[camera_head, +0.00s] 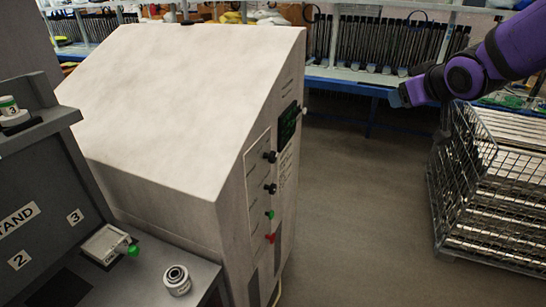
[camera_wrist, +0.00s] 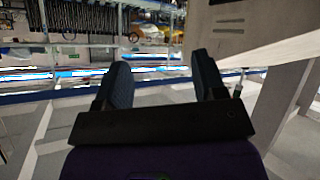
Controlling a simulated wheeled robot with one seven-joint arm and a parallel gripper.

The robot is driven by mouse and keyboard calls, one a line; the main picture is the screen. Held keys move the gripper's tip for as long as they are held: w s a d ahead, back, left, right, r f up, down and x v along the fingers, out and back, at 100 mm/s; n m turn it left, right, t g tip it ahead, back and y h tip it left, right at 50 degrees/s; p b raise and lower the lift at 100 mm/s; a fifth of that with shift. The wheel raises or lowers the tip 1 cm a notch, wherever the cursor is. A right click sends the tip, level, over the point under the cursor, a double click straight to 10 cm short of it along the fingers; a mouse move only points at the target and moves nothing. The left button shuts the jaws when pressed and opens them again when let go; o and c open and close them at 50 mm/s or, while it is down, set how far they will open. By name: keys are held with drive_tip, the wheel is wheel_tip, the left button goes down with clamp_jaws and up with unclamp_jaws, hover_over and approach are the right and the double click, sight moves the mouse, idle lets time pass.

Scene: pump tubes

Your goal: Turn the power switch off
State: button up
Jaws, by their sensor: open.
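A large pale cabinet (camera_head: 185,85) with a sloped top stands in the middle of the head view. Its right side carries a control panel (camera_head: 260,185) with two black knobs (camera_head: 270,172), a green control (camera_head: 269,215), a red control (camera_head: 270,238) and a dark display (camera_head: 288,125). I cannot tell for sure which control is the power switch, or its position. My gripper (camera_head: 399,97) is at the upper right, well apart from the panel. In the wrist view my gripper (camera_wrist: 160,72) has its two dark fingers spread with nothing between them.
A wire basket (camera_head: 490,190) of metallic parts stands at the right. A grey stand (camera_head: 40,200) with numbered places and a small cylindrical part (camera_head: 177,280) is at the left. A blue-edged bench (camera_head: 350,82) with dark tubes runs along the back. The floor (camera_head: 360,210) between cabinet and basket is clear.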

drive_tip(key=w+a+f+n+y, duration=0.3)
drive_tip(key=w+a+f, duration=0.2)
drive_tip(key=w+a, duration=0.1)
drive_tip(key=n+g+y, duration=0.6)
drive_tip(key=y, duration=0.6)
approach(275, 157)
drive_tip(key=shift+t, duration=0.4)
drive_tip(key=x, duration=1)
drive_tip(key=shift+a+f, duration=0.1)
drive_tip(key=shift+a, duration=0.25)
drive_tip(key=c, duration=0.9)
